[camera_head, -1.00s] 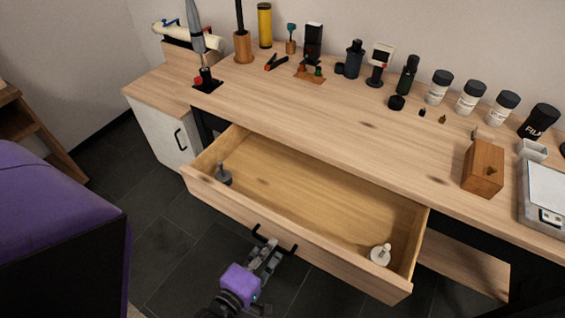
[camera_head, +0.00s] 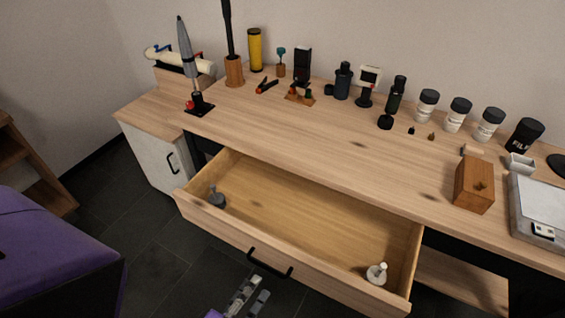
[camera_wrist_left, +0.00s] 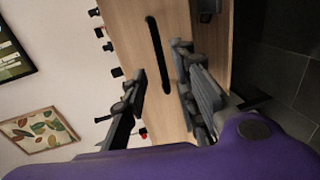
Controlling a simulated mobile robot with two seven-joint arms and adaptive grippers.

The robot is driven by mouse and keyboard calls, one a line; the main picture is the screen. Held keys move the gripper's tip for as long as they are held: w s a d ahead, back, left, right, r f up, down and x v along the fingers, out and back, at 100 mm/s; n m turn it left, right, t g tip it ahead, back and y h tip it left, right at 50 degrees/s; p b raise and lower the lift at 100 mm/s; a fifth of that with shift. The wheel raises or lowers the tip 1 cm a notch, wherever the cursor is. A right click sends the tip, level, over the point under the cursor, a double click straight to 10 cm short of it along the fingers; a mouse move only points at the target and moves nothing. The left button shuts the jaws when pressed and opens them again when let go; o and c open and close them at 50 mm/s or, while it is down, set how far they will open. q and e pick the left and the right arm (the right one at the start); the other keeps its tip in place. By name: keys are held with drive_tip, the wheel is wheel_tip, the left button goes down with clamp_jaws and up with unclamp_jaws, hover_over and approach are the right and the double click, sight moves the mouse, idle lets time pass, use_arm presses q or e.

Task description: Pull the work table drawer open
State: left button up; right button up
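The work table drawer (camera_head: 335,284) is pulled well out from under the table (camera_head: 330,140), its inside showing. Its black bar handle (camera_head: 270,264) is on the front panel. My left gripper (camera_head: 257,288) is just in front of and below the handle, apart from it, with its fingers spread and empty. In the left wrist view the handle (camera_wrist_left: 158,55) stands out ahead, in line with the gap between the open fingers (camera_wrist_left: 160,75). My right gripper is not in view.
In the drawer are a grey knobbed piece (camera_head: 216,198) and a white one (camera_head: 377,273).

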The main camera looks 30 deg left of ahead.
use_arm(q)
drive_tip(key=v, duration=0.6)
drive_tip(key=shift+s, duration=0.15)
idle(0.3)
